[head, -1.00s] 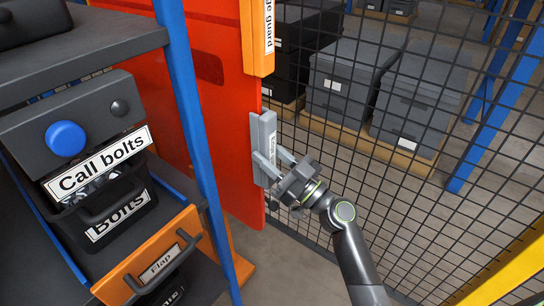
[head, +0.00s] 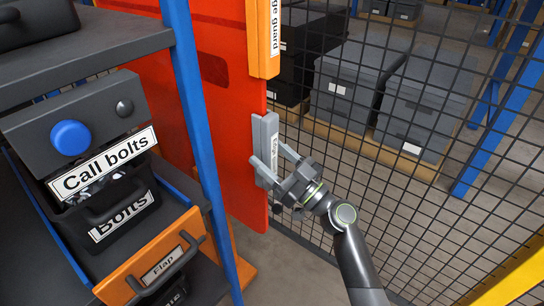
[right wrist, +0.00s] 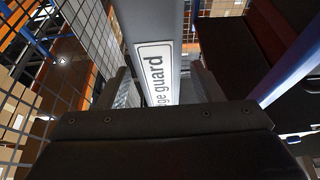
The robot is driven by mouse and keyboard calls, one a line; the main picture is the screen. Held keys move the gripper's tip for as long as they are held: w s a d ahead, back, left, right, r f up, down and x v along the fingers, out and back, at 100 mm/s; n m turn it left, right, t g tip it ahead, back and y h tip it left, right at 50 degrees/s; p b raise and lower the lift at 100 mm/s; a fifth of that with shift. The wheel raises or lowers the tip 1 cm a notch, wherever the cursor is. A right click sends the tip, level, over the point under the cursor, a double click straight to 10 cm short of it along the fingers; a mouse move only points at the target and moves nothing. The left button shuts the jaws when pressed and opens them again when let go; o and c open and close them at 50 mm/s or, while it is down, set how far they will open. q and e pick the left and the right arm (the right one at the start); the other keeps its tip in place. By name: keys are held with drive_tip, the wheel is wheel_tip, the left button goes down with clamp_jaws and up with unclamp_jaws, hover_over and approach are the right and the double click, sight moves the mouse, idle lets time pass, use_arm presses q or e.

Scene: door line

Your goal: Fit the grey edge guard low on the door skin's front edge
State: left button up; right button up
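The grey edge guard (head: 269,140), with a white label, stands upright along the front edge of the red door skin (head: 232,125), below an orange guard. It appears to be on that edge; its seating depth is hidden. My right gripper (head: 275,161) is at the guard's lower half, one finger on each side. The fingers look spread, with a small gap beside the guard. In the right wrist view the guard (right wrist: 165,25) runs between the two fingers, its label partly hidden by my gripper body. My left gripper is out of view.
An orange labelled guard (head: 262,40) is directly above on the edge. A blue rack post (head: 205,150) and a shelf with bolt bins (head: 105,205) stand left. Wire mesh (head: 400,170) closes the right, with grey boxes (head: 425,100) behind it.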

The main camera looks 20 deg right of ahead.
drive_tip(key=shift+f, duration=0.1)
drive_tip(key=b+v, duration=1)
drive_tip(key=v, duration=0.7)
drive_tip(key=shift+s, duration=0.2)
idle(0.8)
